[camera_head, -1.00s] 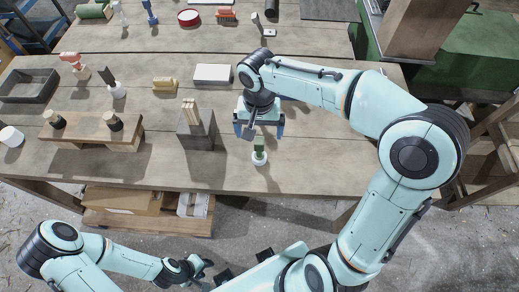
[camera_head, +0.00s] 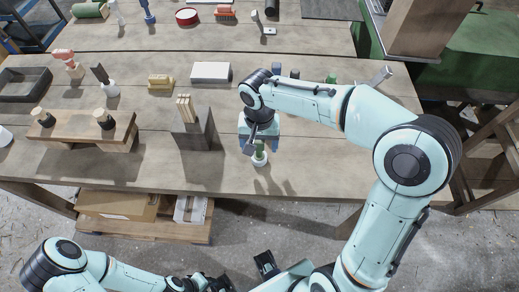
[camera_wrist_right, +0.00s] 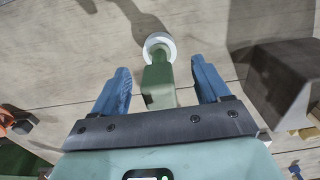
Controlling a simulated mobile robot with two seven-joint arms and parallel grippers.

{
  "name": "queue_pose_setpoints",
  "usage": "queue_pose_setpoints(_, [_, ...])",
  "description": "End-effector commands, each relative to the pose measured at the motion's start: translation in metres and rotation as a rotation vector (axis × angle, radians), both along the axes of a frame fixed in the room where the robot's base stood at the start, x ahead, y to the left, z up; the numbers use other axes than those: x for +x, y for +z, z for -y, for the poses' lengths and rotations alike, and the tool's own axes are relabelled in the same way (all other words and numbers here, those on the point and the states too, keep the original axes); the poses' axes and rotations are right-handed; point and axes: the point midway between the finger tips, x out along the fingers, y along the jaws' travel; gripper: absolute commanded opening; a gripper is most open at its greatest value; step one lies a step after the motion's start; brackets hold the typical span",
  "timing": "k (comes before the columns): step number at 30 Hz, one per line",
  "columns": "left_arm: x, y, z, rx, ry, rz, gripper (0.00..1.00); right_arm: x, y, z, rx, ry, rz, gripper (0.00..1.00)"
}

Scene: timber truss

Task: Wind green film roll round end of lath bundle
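The green film roll (camera_head: 259,151) stands upright with a white round base at the table's front edge; it also shows in the right wrist view (camera_wrist_right: 158,82), with its white base (camera_wrist_right: 160,44). My right gripper (camera_head: 261,147) is open over it, its two blue fingers on either side, with gaps visible in the wrist view (camera_wrist_right: 160,66). The pale lath bundle (camera_head: 186,107) stands upright in a dark grey block (camera_head: 195,137), left of the roll. My left gripper (camera_head: 202,284) is low at the bottom edge, partly cut off; its fingers are unclear.
A wooden stand with two dark-topped pegs (camera_head: 79,128) is at the left. A white box (camera_head: 211,72) and a yellowish block (camera_head: 160,81) lie behind the laths. A black tray (camera_head: 24,84) is at the far left. Table between block and roll is clear.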

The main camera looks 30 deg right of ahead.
Motion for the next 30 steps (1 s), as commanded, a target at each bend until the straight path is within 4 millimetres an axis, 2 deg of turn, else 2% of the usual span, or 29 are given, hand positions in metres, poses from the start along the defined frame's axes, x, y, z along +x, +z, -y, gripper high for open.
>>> queue_pose_setpoints(1, [0.0,0.0,0.0,0.0,0.0,0.0,0.43,0.0,0.0,0.0,0.0,0.0,0.0,0.58])
queue_pose_setpoints(6, [0.0,0.0,0.0,0.0,0.0,0.0,0.43,0.0,0.0,0.0,0.0,0.0,0.0,0.02])
queue_pose_setpoints(7, [0.0,0.0,0.0,0.0,0.0,0.0,0.43,0.0,0.0,0.0,0.0,0.0,0.0,0.0])
queue_pose_setpoints(14, [0.001,0.002,0.0,0.0,0.0,0.001,0.43,0.0,0.003,0.0,0.0,0.0,0.0,0.0])
queue_pose_setpoints(30, [0.017,0.035,0.0,0.0,0.0,0.02,0.43,0.001,0.046,0.0,0.0,0.0,0.002,0.0])
